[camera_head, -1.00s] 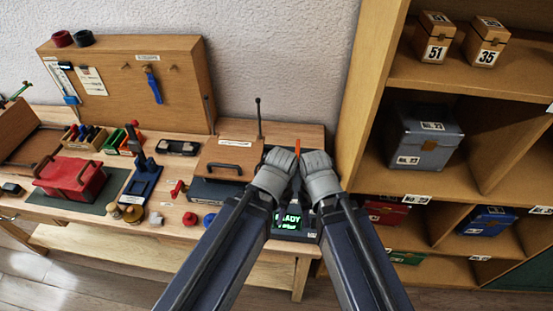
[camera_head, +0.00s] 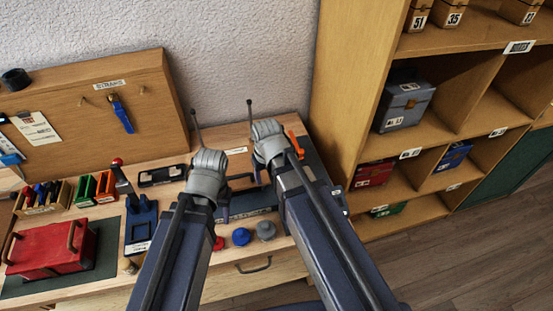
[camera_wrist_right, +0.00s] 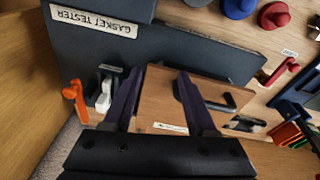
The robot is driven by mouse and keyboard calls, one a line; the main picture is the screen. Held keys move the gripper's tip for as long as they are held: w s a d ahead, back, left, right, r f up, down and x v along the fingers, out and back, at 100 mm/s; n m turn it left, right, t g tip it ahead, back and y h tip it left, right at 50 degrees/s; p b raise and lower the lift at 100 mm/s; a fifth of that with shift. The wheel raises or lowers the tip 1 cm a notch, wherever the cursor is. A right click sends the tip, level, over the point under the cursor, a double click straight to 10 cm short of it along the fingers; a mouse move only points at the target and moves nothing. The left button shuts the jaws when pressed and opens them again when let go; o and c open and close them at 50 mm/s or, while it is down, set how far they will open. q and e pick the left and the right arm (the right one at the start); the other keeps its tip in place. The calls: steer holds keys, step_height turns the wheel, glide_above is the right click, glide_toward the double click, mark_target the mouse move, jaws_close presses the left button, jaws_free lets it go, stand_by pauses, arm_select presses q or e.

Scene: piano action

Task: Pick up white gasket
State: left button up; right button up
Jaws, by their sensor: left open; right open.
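A small white piece (camera_wrist_right: 104,95) shows in the right wrist view beside the orange lever (camera_wrist_right: 75,100) of the dark gasket tester (camera_wrist_right: 180,40). It looks like the white gasket, but it is too small to be sure. My right gripper (camera_wrist_right: 157,85) is open and empty, its fingers over a wooden lid with a dark handle; the white piece is just left of them. In the head view my right gripper (camera_head: 268,145) is over the tester and hides the white piece. My left gripper (camera_head: 212,175) is open, left of it, above the bench.
Red, blue and grey round knobs (camera_head: 241,237) stand near the bench front. A red box (camera_head: 50,248) and a blue stand (camera_head: 141,222) are to the left. A wooden shelf (camera_head: 340,100) rises close on the right.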

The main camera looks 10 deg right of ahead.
steer(key=w+d+t, duration=0.1)
steer(key=w+d, duration=0.2)
steer(key=w+d+r+m+t, duration=0.1)
steer(key=w+d, duration=0.2)
steer(key=w, duration=0.1)
steer(key=w+d, duration=0.3)
steer(key=w, duration=0.1)
steer(key=shift+d+r+m+t, duration=0.15)
steer(key=shift+r+m+t, duration=0.25)
steer(key=shift+w+f+b, duration=0.1)
steer(key=shift+f+b, duration=0.45)
steer(key=shift+f, duration=0.1)
steer(key=b+x, duration=0.6)
steer(key=shift+w+a+f, duration=0.2)
steer(key=shift+f, duration=0.1)
steer(key=shift+r, duration=0.1)
jaws_close()
